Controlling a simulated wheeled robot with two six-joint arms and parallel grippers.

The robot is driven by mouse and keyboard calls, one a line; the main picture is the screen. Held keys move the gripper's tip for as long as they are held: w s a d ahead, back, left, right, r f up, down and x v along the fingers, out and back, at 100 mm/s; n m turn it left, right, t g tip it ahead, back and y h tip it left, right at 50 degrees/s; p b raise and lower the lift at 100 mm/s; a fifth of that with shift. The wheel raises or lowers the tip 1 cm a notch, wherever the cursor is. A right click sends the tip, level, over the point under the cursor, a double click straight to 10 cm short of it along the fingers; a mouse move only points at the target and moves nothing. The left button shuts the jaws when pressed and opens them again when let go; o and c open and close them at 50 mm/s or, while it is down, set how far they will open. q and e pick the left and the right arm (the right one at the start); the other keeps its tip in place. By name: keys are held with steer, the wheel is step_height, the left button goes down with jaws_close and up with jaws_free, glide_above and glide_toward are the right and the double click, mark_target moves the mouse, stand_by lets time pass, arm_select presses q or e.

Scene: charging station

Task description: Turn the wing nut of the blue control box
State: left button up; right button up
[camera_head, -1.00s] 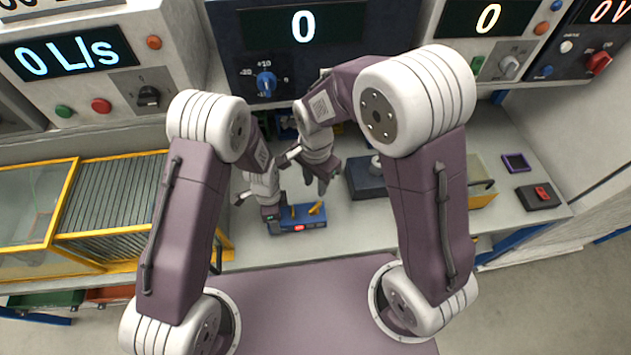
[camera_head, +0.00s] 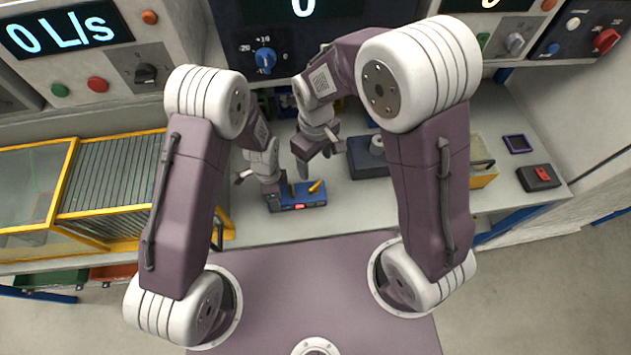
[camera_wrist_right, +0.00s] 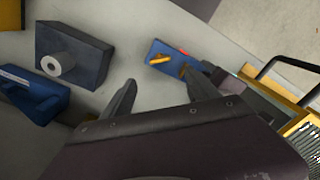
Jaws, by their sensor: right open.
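The blue control box (camera_head: 312,199) is a small blue box on the grey bench, with a red button on its front. A yellow wing nut (camera_head: 317,186) stands on its right part, with another yellow piece to the left. In the right wrist view the box (camera_wrist_right: 160,50) and wing nut (camera_wrist_right: 158,59) show beyond the fingertips. My right gripper (camera_head: 320,166) is open and empty, above and behind the box, apart from the nut; its fingers (camera_wrist_right: 160,82) are spread. My left gripper (camera_head: 274,190) is at the box's left end; its fingers are mostly hidden.
A dark block with a grey cylinder (camera_head: 376,145) stands right of the box. A yellow-framed rack (camera_head: 110,183) is at left. A small dark box with a red switch (camera_head: 538,178) and a purple-rimmed item (camera_head: 517,144) lie at right. Display panels rise behind the bench.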

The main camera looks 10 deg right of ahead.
mark_target(316, 185)
step_height(316, 185, down, 12)
stand_by(0.4)
steer(key=c, duration=1.4)
steer(key=shift+m, duration=3.1)
steer(key=o, duration=1.4)
